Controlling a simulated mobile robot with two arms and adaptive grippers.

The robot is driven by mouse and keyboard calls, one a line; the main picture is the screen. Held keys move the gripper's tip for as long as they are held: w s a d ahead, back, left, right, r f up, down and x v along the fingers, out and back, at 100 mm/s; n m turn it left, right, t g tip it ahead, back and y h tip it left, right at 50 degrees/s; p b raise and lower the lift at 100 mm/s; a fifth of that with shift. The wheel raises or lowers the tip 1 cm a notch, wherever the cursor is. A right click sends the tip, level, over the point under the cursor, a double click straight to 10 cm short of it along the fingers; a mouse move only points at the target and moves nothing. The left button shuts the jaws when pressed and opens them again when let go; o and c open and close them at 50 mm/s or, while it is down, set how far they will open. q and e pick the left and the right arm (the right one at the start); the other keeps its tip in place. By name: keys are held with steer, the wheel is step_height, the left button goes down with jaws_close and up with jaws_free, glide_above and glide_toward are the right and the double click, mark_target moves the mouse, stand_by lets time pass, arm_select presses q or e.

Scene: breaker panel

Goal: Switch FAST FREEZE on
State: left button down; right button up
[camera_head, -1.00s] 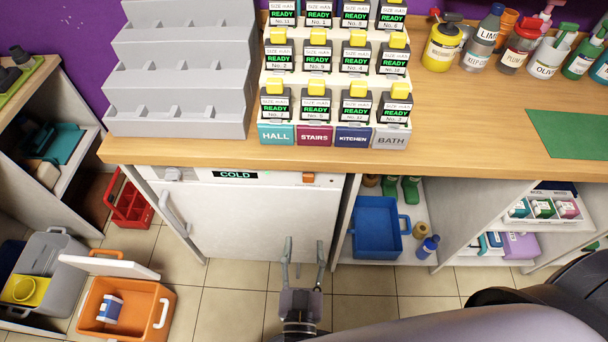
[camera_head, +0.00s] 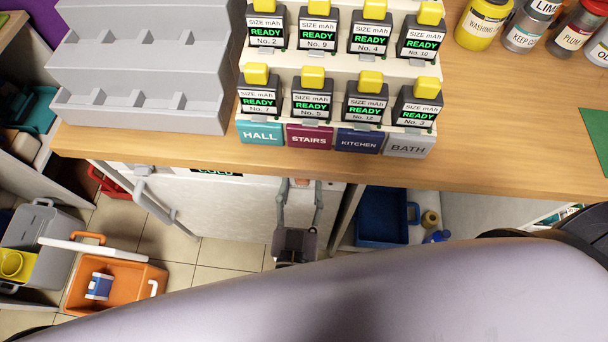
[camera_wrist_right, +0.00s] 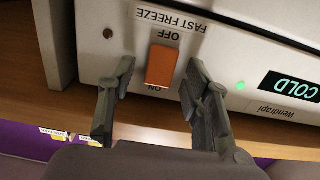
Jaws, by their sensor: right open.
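The FAST FREEZE switch is an orange rocker (camera_wrist_right: 161,66) on the white freezer's upper front panel (camera_wrist_right: 225,22). The right wrist view shows it upside down, with OFF above it and ON partly covered below it. Which side is pressed in, I cannot tell. My right gripper (camera_wrist_right: 160,68) is open and empty, one finger on each side of the switch; contact is not clear. In the head view, the right gripper (camera_head: 301,188) points at the freezer front just under the counter edge, and only a bit of orange shows there. My left gripper is out of view.
A green light (camera_wrist_right: 241,86) glows beside the COLD display (camera_wrist_right: 290,87). The wooden counter (camera_head: 500,150) overhangs the freezer front. Labelled battery racks stand above it. The freezer handle (camera_head: 150,200) is at left; an orange cooler (camera_head: 130,285) stands on the floor.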

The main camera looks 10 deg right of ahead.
steer(key=shift+r, duration=0.1)
jaws_close()
stand_by(0.7)
